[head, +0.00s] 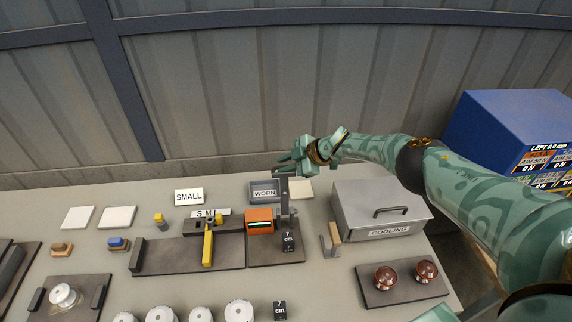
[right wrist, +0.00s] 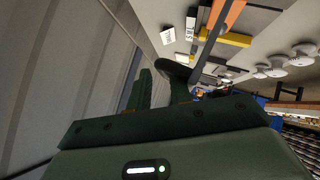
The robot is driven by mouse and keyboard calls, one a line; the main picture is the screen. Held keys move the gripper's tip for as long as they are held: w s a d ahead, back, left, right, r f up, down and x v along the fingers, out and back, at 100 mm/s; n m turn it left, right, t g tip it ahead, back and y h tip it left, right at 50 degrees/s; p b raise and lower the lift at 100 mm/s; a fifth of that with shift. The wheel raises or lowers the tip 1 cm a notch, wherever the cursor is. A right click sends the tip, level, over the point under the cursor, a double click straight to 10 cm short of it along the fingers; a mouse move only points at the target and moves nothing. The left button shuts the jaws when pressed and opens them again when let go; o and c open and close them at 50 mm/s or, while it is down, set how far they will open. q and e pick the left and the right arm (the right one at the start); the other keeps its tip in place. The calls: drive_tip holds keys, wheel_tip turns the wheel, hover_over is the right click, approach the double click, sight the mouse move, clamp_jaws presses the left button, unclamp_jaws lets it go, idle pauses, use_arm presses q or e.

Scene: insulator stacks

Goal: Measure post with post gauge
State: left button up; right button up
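My right gripper (head: 284,163) is at the top of a dark upright lever (head: 284,190) beside an orange block (head: 260,220). Its two fingers look apart in the right wrist view (right wrist: 160,90), with the lever's dark end (right wrist: 172,68) close to their tips. I cannot tell whether they touch it. A yellow bar (head: 208,248) lies across a dark fixture (head: 170,257) under a plate marked S and M (head: 209,213). Which thing is the post and which the post gauge is not labelled.
A grey lidded box marked COOLING (head: 381,215) stands right of the lever. A dark tray (head: 263,188) marked WORN lies behind it. Brown domes sit on a dark plate (head: 402,294) at front right. Several white discs (head: 239,312) line the front. A ribbed wall (head: 250,90) stands behind.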

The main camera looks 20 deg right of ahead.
drive_tip(key=shift+f, duration=0.15)
drive_tip(key=p+v, duration=0.6)
drive_tip(key=v, duration=1)
drive_tip(key=shift+r, duration=0.25)
drive_tip(key=shift+d, duration=0.15)
